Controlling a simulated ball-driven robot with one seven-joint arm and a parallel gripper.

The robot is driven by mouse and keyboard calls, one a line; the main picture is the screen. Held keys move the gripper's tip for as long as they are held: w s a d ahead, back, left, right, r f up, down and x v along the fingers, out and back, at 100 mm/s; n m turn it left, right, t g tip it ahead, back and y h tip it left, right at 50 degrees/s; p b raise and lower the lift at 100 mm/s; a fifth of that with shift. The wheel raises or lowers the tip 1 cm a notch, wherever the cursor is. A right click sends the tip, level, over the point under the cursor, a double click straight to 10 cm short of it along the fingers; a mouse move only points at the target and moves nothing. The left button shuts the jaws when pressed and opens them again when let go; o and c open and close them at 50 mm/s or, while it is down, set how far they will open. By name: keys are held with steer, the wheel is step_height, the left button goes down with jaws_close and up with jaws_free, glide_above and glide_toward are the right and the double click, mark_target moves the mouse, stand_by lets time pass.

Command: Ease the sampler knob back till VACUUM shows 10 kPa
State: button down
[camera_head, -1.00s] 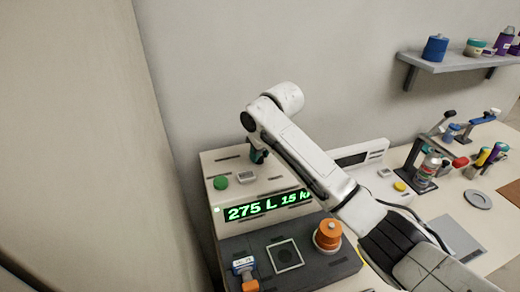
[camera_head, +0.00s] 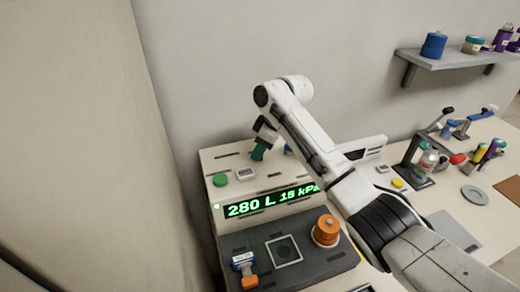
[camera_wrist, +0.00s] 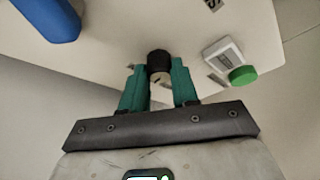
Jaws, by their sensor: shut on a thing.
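My gripper (camera_head: 262,148) is over the top of the cream instrument housing (camera_head: 268,182) at the back left. In the wrist view, the green fingers of my gripper (camera_wrist: 158,67) stand on both sides of a black round knob (camera_wrist: 158,58) and are shut on it. I take this to be the sampler knob; in the head view my gripper and arm hide it. The green-lit display (camera_head: 268,202) on the housing's front reads 280 L and what looks like 15 kPa; the kPa digits are a little blurred.
A green button (camera_head: 220,179) and a small white meter (camera_head: 246,174) sit left of my gripper. A wall stands close on the left.

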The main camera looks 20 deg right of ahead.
stand_by(0.4)
steer(key=c, duration=0.9)
jaws_free()
steer(key=shift+o, duration=0.2)
steer(key=shift+r, duration=0.1)
steer(key=b+v, duration=0.2)
steer(key=v, duration=0.8)
steer(key=shift+d+r, duration=0.15)
steer(key=shift+r, duration=0.15)
